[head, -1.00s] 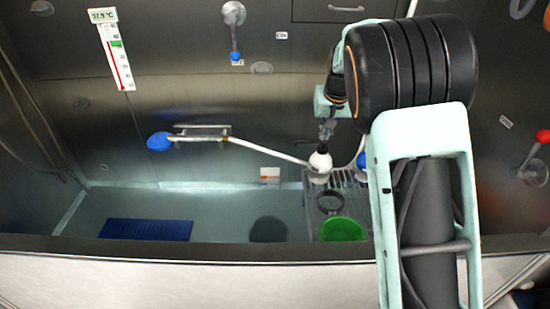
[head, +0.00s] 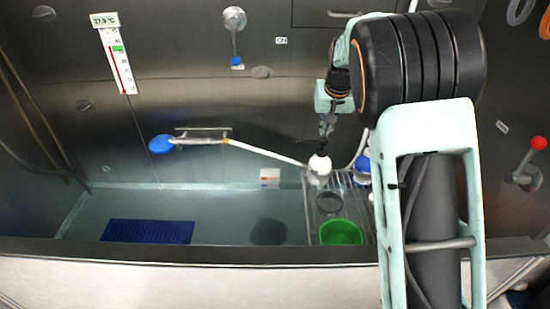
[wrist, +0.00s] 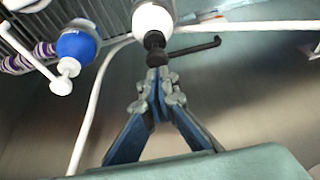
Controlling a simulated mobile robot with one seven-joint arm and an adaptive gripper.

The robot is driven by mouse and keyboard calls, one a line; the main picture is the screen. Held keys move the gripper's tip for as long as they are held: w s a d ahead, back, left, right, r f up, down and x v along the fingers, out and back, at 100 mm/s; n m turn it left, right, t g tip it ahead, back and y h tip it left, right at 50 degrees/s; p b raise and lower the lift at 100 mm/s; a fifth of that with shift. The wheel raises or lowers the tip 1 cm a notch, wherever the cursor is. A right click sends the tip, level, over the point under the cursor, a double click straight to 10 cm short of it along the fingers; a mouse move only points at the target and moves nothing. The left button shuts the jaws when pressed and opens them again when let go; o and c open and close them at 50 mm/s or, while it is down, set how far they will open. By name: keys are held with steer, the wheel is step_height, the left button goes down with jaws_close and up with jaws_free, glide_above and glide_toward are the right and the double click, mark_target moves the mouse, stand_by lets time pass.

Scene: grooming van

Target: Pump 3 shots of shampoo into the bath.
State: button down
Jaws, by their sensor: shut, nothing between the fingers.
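A white round-topped bottle (head: 319,165) stands on the ribbed rack, with a black pump head (wrist: 155,42) and black spout, which points right in the wrist view. A blue bottle (wrist: 77,43) with a white pump stands beside it and shows partly behind my arm in the head view (head: 362,169). No label is readable, so I cannot tell which holds shampoo. My gripper (wrist: 158,75) is shut and empty, its fingertips right at the black pump head; contact is unclear. It also shows in the head view (head: 326,128). The bath (head: 225,215) lies left of the rack.
The rack (head: 356,202) also holds a green bowl (head: 341,232) and a dark ring (head: 329,203). A blue mat (head: 147,232) lies in the bath. The metal front rim (head: 200,249) runs across the near side.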

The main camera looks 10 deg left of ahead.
mark_target(323, 140)
steer(key=shift+f, duration=0.15)
stand_by(0.4)
steer(key=shift+f+b, duration=1.15)
steer(key=shift+f, duration=0.35)
steer(key=shift+r, duration=0.1)
steer(key=shift+r+p, duration=1.25)
steer(key=shift+r, duration=0.3)
steer(key=shift+f, duration=0.1)
steer(key=shift+f+b, duration=1)
steer(key=shift+f, duration=0.5)
steer(key=shift+s+r, duration=0.1)
steer(key=shift+r+p, duration=1.1)
steer(key=shift+r, duration=0.4)
